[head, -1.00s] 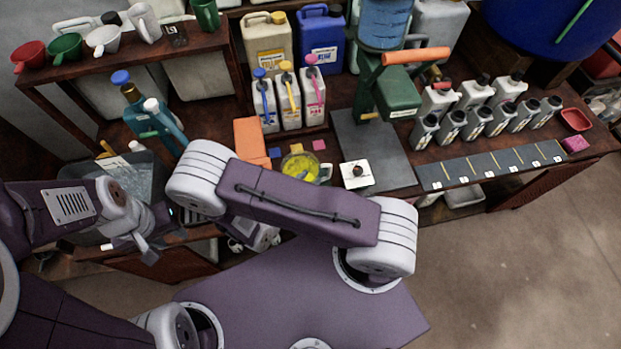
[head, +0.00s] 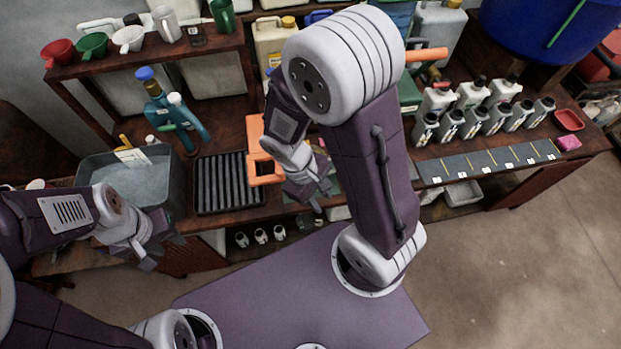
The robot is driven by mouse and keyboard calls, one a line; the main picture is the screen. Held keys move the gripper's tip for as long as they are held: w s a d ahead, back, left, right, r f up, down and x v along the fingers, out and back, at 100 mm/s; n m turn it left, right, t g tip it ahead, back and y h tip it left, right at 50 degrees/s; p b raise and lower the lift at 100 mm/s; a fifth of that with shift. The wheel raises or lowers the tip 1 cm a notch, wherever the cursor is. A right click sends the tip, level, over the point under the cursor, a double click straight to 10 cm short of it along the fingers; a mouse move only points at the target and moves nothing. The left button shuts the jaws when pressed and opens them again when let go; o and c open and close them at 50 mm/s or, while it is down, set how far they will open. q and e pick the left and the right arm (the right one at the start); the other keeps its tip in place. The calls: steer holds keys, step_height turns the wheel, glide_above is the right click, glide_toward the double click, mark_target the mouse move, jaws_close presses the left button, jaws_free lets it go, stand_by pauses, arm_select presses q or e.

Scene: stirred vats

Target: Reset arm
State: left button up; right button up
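My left gripper (head: 150,250) is at the lower left, just in front of the grey basin. Its fingers point down and to the right, and I cannot tell whether they are apart. My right arm is folded up high in the middle of the view. My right gripper (head: 312,190) hangs over the bench front, to the right of an orange piece. Its fingers look blurred together and I cannot tell whether they are open. I see nothing clearly held in either gripper.
The grey basin (head: 128,172) and a black ribbed tray (head: 228,183) sit on the bench near an orange frame (head: 262,150). Several grey bottles (head: 475,120) stand behind a dark marked strip (head: 490,165) at right. Coloured scoops (head: 92,45) line the upper shelf. My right arm hides the bench's middle.

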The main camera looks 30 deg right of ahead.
steer(key=w+r+m+t+y, duration=0.1)
steer(key=m, duration=0.1)
steer(key=w+r+m+t+y, duration=0.1)
steer(key=r+m, duration=0.1)
steer(key=w+r+m+t+y, duration=0.1)
steer(key=m, duration=0.1)
steer(key=shift+w+a+r, duration=0.2)
steer(key=shift+w+a, duration=0.05)
steer(key=shift+a, duration=0.15)
